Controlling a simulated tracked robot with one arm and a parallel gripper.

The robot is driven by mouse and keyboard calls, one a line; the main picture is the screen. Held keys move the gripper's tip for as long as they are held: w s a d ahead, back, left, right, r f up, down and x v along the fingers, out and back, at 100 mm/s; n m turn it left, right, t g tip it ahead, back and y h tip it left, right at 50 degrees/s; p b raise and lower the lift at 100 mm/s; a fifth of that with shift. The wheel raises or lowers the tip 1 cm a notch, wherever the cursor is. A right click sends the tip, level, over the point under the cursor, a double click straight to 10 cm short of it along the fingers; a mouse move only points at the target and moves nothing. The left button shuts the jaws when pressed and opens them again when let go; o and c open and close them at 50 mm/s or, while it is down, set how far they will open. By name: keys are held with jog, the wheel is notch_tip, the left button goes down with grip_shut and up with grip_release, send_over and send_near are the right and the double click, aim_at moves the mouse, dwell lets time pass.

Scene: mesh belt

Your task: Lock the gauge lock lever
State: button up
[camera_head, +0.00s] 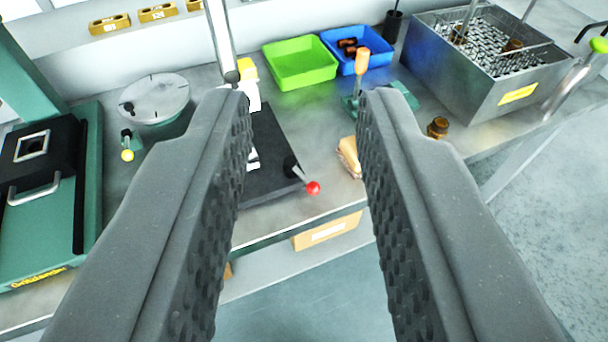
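My gripper (305,97) is open and empty, its two ridged dark fingers reaching forward above the workbench. A short lever with a red ball knob (313,187) sits at the right front edge of a black plate (270,190). It shows between the fingers, below and beyond the tips, and is not touched. It looks like the gauge lock lever, though no label shows. The lever slants down to the right toward the bench's front. A pale upright post (222,40) with a yellow block (247,70) stands at the plate's back; the left finger hides part of this.
An orange-handled clamp (362,62) stands near the right fingertip. Green (300,65) and blue (335,38) bins lie behind. A metal basket tank (480,90) is at right. A round plate (155,97), yellow-knobbed lever (127,155) and green machine (45,230) are left.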

jog(key=shift+w, duration=0.2)
grip_shut()
jog(key=w+f+m+g+p, duration=0.2)
jog(key=w+f+g+p, duration=0.3)
jog(key=w+f+p, duration=0.4)
notch_tip(320, 180, down, 10)
jog(key=a+m+g+h+p, duration=0.1)
jog(key=g+p, duration=0.6)
jog(key=p, duration=0.5)
jog(key=shift+w+a+m, duration=0.35)
jog(key=shift+m, duration=0.05)
